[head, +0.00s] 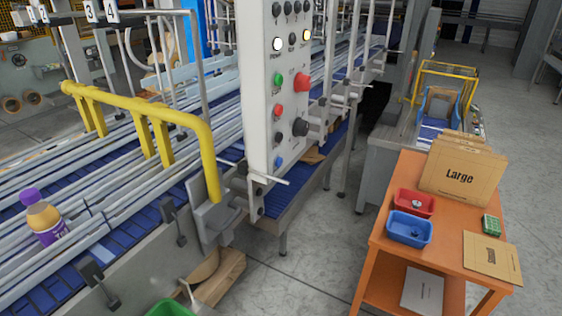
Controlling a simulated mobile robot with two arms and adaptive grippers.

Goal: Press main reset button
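A tall light-grey control panel (259,110) stands upright at the top middle of the head view. Its right-hand face carries a green button (277,79), a large red button (302,82), a smaller red button (278,112), a black button (278,137), a black knob (300,127) and a blue button (277,161) at the bottom. Above them are a lit white lamp (277,44), a lit yellow lamp (306,35) and several black knobs. The labels are too small to read, so I cannot tell which is the main reset. Neither gripper is in view.
A conveyor (120,245) with a yellow guard rail (150,112) and a purple-capped bottle (43,216) lies left of the panel. An orange table (385,240) with red (413,204) and blue bins (409,229) and cardboard (462,172) stands right. Grey floor (320,240) between is open.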

